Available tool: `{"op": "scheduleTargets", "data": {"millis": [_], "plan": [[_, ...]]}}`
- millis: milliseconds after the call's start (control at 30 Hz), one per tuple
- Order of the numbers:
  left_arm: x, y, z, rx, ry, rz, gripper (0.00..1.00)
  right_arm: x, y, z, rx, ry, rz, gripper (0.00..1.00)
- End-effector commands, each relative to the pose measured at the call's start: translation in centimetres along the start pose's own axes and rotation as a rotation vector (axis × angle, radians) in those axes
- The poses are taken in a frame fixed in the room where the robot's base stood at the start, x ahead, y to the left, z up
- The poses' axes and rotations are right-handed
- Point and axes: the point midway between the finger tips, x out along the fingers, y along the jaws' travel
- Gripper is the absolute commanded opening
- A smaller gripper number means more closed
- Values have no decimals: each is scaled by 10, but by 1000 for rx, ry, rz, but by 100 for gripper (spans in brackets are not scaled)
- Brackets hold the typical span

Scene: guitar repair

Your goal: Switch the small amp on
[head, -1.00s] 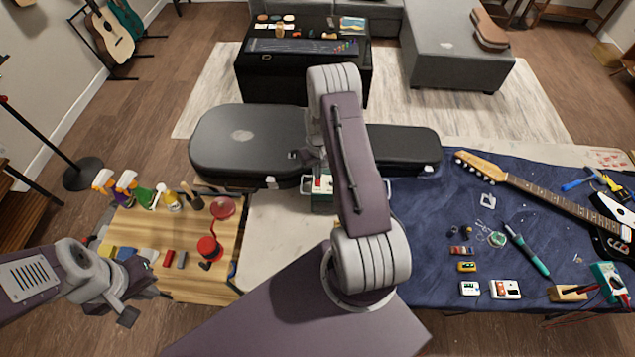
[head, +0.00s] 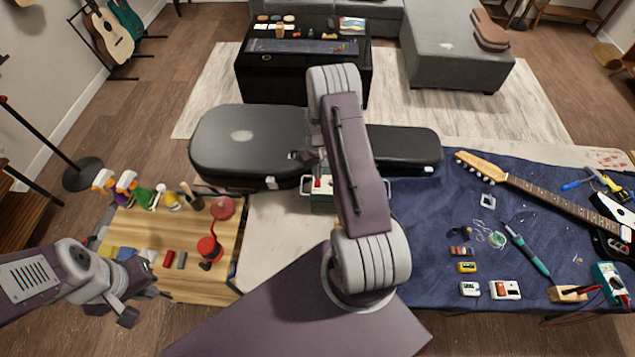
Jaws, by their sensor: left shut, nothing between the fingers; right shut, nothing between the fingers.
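The small amp (head: 322,204) is a little box with a pale greenish front and a red spot on top. It stands on the pale bench top in front of the black guitar case, partly hidden behind my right arm. My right gripper (head: 312,167) is just above or behind the amp's top, shut and empty. Much of it is hidden by my arm, and I cannot tell whether it touches the amp. My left gripper (head: 138,292) is shut and empty at the left, by the near left corner of the wooden bench top.
A black guitar case (head: 240,140) lies close behind the amp. The wooden top (head: 205,285) at left carries bottles and a red stand (head: 208,248). The blue mat (head: 430,240) at right holds a guitar (head: 550,195), pedals and tools. Pale bench left of my arm is clear.

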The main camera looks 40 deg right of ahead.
Motion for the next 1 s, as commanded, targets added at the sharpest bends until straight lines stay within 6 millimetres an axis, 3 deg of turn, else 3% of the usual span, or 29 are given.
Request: {"op": "scheduleTargets", "data": {"millis": [1000], "plan": [[7,0,1,0,0,0,0,8,0,0,0,0,0,0]]}}
